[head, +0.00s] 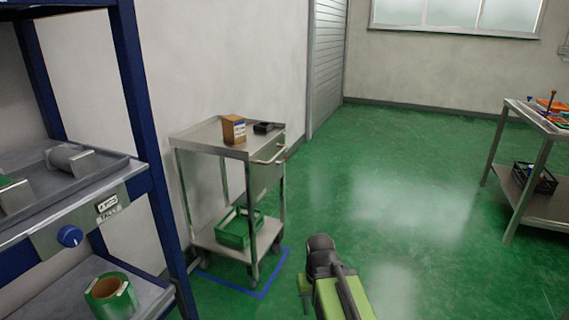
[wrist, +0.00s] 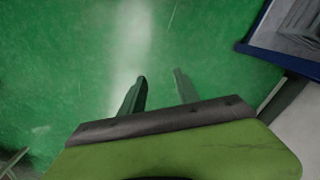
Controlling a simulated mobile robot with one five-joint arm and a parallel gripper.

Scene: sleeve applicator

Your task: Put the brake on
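A steel trolley (head: 210,236) with a drawer and a push handle (head: 270,152) stands upright against the wall, left of centre in the head view. Small dark casters are under its legs, one at the near corner (head: 254,277). Any brake lever on them is too small to make out. My gripper (wrist: 160,78) shows in the wrist view with its two fingers apart, nothing between them, above bare green floor. In the head view my green arm is at the bottom, right of the trolley and apart from it; the fingertips cannot be told there.
Blue tape (head: 232,287) marks the floor around the trolley. A cardboard box (head: 234,129) and a dark tray (head: 263,128) sit on its top, a green crate (head: 239,228) below. A blue-framed rack (head: 150,150) stands left, a workbench (head: 520,190) right. Floor between is clear.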

